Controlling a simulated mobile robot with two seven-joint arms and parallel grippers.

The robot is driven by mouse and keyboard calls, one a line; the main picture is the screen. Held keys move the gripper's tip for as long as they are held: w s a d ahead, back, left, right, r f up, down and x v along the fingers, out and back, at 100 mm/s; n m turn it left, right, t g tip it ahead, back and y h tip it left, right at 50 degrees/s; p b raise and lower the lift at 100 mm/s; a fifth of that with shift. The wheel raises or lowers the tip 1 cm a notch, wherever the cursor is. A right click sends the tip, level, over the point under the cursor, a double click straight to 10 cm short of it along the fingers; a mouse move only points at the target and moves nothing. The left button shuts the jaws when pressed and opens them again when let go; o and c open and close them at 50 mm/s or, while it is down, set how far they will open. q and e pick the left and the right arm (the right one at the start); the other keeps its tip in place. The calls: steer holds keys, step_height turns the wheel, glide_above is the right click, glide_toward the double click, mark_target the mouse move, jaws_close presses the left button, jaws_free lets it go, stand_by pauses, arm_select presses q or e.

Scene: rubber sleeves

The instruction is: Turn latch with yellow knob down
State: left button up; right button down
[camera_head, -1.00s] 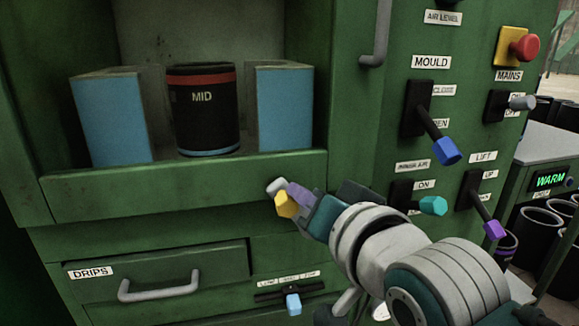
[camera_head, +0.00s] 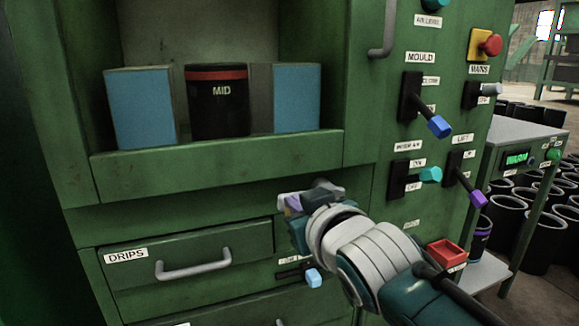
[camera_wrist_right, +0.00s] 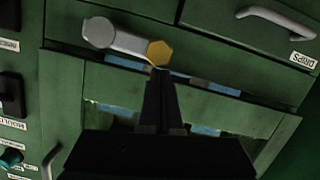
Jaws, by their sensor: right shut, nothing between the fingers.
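The latch shows best in the right wrist view, which is upside down. Its grey arm (camera_wrist_right: 128,42) runs nearly level from a round grey pivot to a yellow hexagonal knob (camera_wrist_right: 159,53). My right gripper (camera_wrist_right: 159,72) is shut and empty, with its dark fingertips right at the knob's edge; whether they touch I cannot tell. In the head view my right gripper (camera_head: 290,205) is at the latch, below the right end of the shelf ledge, and the knob is mostly hidden. My left gripper is not in view.
The DRIPS drawer (camera_head: 190,262) is left of the gripper. A blue-knobbed slider (camera_head: 313,278) is below it. The MID cylinder (camera_head: 217,105) stands between blue blocks above. Levers with blue (camera_head: 440,127), teal (camera_head: 431,174) and purple (camera_head: 479,199) knobs are on the right.

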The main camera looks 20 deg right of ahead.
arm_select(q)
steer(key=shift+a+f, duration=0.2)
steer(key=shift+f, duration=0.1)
arm_select(e)
steer(key=shift+a+f, duration=0.1)
steer(key=shift+f, duration=0.25)
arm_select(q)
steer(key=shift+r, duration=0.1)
arm_select(e)
steer(key=shift+r, duration=0.1)
